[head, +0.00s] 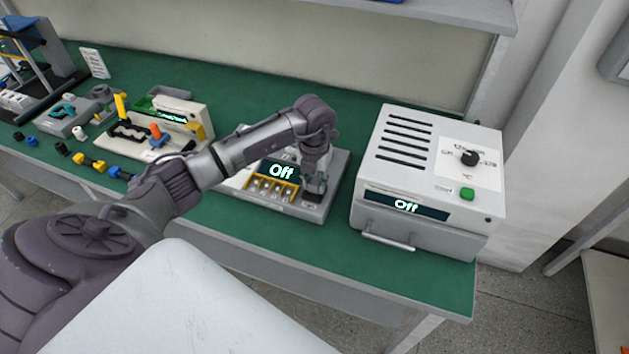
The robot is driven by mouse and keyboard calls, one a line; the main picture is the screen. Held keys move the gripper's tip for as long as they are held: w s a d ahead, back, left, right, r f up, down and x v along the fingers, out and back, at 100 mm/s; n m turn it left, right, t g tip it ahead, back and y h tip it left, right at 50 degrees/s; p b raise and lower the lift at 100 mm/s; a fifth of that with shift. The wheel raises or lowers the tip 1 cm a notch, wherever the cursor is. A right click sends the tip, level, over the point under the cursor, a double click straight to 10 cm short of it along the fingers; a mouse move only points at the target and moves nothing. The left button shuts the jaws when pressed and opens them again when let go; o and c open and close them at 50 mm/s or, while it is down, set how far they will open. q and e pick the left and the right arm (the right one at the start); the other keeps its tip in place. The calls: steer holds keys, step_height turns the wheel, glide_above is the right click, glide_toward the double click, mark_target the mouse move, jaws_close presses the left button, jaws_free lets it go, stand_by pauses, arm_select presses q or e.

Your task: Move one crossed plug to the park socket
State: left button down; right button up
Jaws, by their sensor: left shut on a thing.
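A grey test unit (310,209) with a lit display reading "Off" stands on the green bench. A yellow-framed row of sockets (270,187) runs along its front. My left gripper (315,192) points down at the right part of this unit, to the right of the yellow frame. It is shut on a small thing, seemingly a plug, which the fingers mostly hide. A dark spot, possibly the park socket, lies just below the fingertips. I cannot tell whether the plug touches it. Plug colours and crossed leads are too small to make out. My right gripper is out of view.
A white oven-like box (432,180) with a knob, green button and "Off" display stands close on the right. Several small parts and fixtures (160,135) fill the left of the bench. The green bench top (240,88) is clear behind the unit.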

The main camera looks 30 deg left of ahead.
arm_select(q)
steer(key=c, duration=0.8)
jaws_free()
step_height(320, 180, up, 12)
steer(key=shift+f, duration=0.1)
